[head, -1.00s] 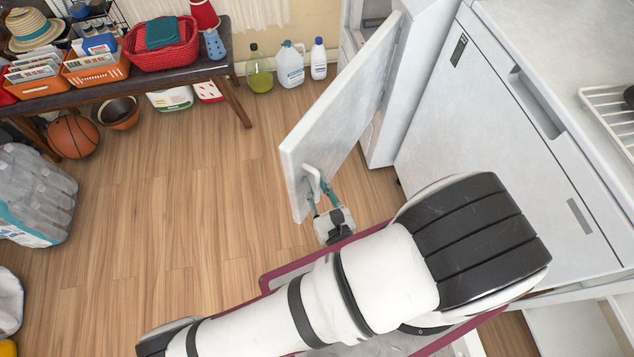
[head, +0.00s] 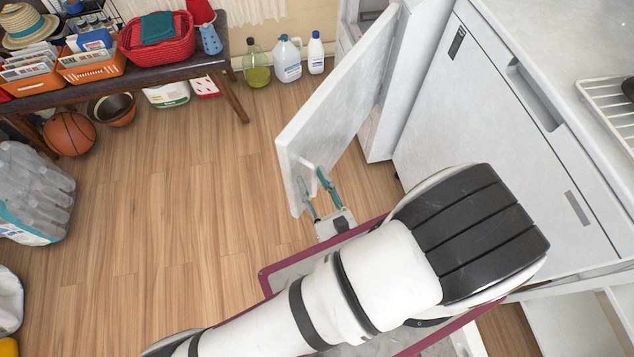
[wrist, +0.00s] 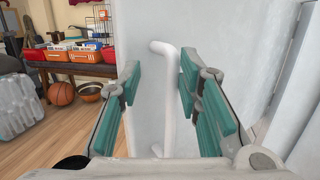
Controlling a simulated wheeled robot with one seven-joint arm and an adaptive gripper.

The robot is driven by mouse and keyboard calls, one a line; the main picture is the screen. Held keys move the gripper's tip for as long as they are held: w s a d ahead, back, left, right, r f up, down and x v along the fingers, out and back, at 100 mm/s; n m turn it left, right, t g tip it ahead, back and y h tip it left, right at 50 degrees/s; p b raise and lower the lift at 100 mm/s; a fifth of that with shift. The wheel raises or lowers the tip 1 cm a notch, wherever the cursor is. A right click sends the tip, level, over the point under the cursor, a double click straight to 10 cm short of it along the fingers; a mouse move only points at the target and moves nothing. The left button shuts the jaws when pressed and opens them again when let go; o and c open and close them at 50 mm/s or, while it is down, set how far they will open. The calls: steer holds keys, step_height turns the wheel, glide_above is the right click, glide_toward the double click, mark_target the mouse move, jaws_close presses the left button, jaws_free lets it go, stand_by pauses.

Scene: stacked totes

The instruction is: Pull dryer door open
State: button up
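The dryer door (head: 335,95) is a white panel, standing swung open from the white cabinet on its right. It also fills the middle of the wrist view (wrist: 220,30). Its handle (wrist: 170,110) is a white upright bar, seen between the two teal fingers of my gripper (wrist: 158,80). The fingers are spread, with gaps visible on both sides of the bar. In the head view, my gripper (head: 311,178) is at the door's near lower end, and the fingers partly hide the handle there.
A white front with a long handle recess (head: 535,95) stands to the right. A bench (head: 150,83) with baskets is at the back left. Bottles (head: 287,62) stand by the wall. A basketball (head: 69,133) and bottle pack (head: 32,190) are at left. The wooden floor (head: 190,200) between is clear.

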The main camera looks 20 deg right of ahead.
steer(key=s+d+f+g+h, duration=0.1)
steer(key=s+f, duration=0.3)
steer(key=s, duration=0.1)
steer(key=shift+s+m+g, duration=0.2)
steer(key=shift+m+g, duration=0.1)
steer(key=shift+m, duration=0.1)
steer(key=shift+n+t+y, duration=0.5)
steer(key=shift+t, duration=0.4)
steer(key=w+r, duration=0.2)
steer(key=w+a+r, duration=0.1)
steer(key=w+r, duration=0.1)
steer(key=w, duration=0.1)
steer(key=shift+a+r, duration=0.1)
